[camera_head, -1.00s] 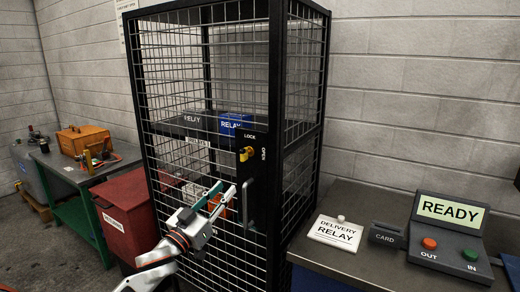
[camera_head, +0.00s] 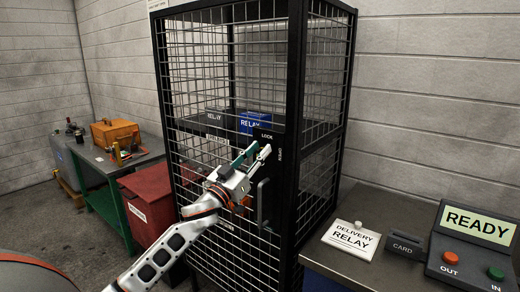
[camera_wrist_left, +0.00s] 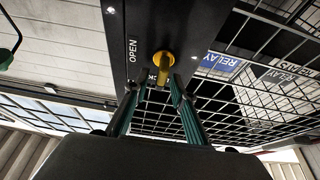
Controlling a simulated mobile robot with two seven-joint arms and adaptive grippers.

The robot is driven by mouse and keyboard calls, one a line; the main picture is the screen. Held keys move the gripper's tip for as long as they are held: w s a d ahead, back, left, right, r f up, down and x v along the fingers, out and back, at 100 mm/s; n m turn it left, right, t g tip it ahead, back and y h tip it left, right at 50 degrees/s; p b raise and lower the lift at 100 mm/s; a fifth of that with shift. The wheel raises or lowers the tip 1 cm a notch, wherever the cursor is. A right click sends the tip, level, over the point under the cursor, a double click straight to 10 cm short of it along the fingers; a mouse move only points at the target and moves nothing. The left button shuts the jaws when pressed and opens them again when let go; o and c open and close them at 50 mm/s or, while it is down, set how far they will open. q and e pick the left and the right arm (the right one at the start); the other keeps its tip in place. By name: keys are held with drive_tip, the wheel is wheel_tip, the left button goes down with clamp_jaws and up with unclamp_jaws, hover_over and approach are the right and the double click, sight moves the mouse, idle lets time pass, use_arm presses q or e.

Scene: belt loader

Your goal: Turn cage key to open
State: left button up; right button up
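The wire cage (camera_head: 297,110) stands upright in the middle of the head view, its door closed. Its black lock plate (camera_head: 280,140) carries the words LOCK and OPEN. In the head view my gripper hides the key. My left gripper (camera_head: 259,152) is open at the lock plate. In the wrist view its fingertips (camera_wrist_left: 155,82) lie either side of the key's near end; I cannot tell whether they touch it. My right gripper is out of view.
A vertical door handle (camera_head: 262,205) is just below the gripper. A blue RELAY box (camera_head: 255,122) sits on the cage shelf. At right, a bench holds a DELIVERY RELAY pad (camera_head: 350,240), a CARD reader (camera_head: 404,246) and a READY console (camera_head: 470,255). A red bin (camera_head: 150,205) stands left.

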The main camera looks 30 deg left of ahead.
use_arm(q)
drive_tip(key=shift+w+r, duration=0.2)
drive_tip(key=shift+w, duration=0.3)
clamp_jaws()
